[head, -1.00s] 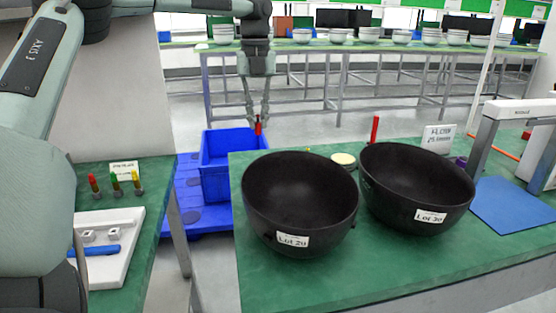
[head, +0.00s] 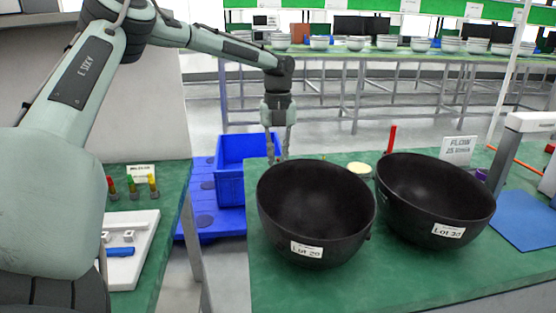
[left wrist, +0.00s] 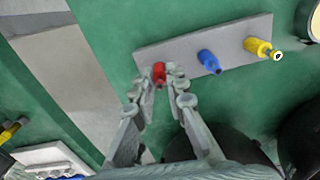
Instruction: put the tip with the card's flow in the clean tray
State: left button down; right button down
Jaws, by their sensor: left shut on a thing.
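My left gripper (head: 277,145) reaches down just behind the left black bowl, its fingertips partly hidden by the rim in the head view. In the left wrist view its fingers (left wrist: 160,85) are shut on a red tip (left wrist: 159,73), at the left end of a grey strip. I cannot tell whether the tip is seated there or held above it. A blue tip (left wrist: 208,60) and a yellow tip (left wrist: 257,46) stand on the strip. The flow card (head: 457,150) stands behind the right bowl; its number is too small to read surely. My right gripper is not in view.
Two black bowls, Lot 20 (head: 310,245) and Lot 30 (head: 440,225), fill the bench front. A white tray (head: 142,235) with a blue bar lies on the left bench, near several coloured tips (head: 131,186). A blue bin (head: 230,185) stands between benches. A blue mat (head: 522,218) lies right.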

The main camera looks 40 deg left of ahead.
pick_arm(q)
jog(key=shift+f, duration=0.1)
jog(key=c, duration=1.5)
grip_release()
jog(key=shift+c, duration=0.2)
